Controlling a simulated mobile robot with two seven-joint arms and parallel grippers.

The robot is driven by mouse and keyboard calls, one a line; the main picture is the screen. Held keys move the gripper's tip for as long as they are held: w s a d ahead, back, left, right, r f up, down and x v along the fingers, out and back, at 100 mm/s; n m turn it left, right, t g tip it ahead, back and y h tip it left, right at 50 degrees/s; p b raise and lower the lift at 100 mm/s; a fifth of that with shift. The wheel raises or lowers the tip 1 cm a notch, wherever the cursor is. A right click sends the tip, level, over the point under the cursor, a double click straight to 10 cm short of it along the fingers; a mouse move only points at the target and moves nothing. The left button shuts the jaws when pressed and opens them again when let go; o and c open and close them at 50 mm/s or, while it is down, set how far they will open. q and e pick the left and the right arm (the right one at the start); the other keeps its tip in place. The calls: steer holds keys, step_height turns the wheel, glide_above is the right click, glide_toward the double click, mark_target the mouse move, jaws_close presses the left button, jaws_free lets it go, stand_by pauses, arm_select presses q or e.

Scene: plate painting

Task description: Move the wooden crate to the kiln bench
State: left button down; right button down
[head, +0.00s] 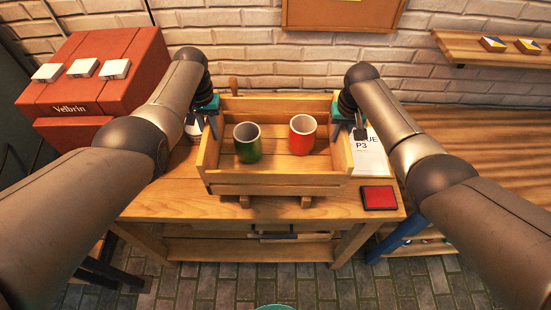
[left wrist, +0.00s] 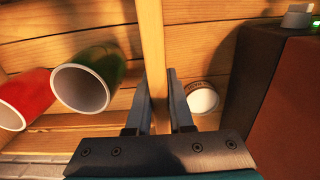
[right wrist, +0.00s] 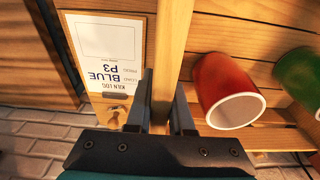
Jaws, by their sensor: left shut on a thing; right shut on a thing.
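The wooden crate (head: 275,180) is level over the wooden bench (head: 160,202). A green cup (head: 248,148) and a red cup (head: 302,140) stand inside it. My left gripper (head: 211,118) is shut on the crate's left wall, which runs between its fingers in the left wrist view (left wrist: 160,95). My right gripper (head: 358,124) is shut on the right wall, seen between the fingers in the right wrist view (right wrist: 163,95). Two short wooden blocks show under the crate's front; I cannot tell whether the crate rests on them or hangs just above.
A red machine marked Velbrin (head: 95,75) stands left of the bench. A small white round thing (left wrist: 202,98) lies just left of the crate. A clipboard reading BLUE P3 (head: 368,155) and a red pad (head: 379,197) lie on the right. A brick wall stands behind.

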arm_select(q)
steer(key=shift+w+a+f, duration=0.1)
steer(key=shift+w, duration=0.05)
arm_select(e)
steer(key=shift+w+d+f, duration=0.1)
arm_select(q)
steer(key=c, duration=1.3)
jaws_free()
steer(key=shift+f, duration=0.2)
arm_select(e)
steer(key=c, duration=1.3)
jaws_free()
steer(key=shift+f, duration=0.2)
arm_select(q)
steer(key=o, duration=0.3)
steer(key=shift+s+r, duration=0.1)
steer(key=shift+s, duration=0.1)
arm_select(e)
steer(key=o, duration=0.3)
steer(key=shift+s+r, duration=0.1)
steer(key=shift+s, duration=0.1)
arm_select(q)
steer(key=shift+o, duration=1)
arm_select(e)
steer(key=shift+o, duration=1)
arm_select(q)
steer(key=shift+r, duration=0.1)
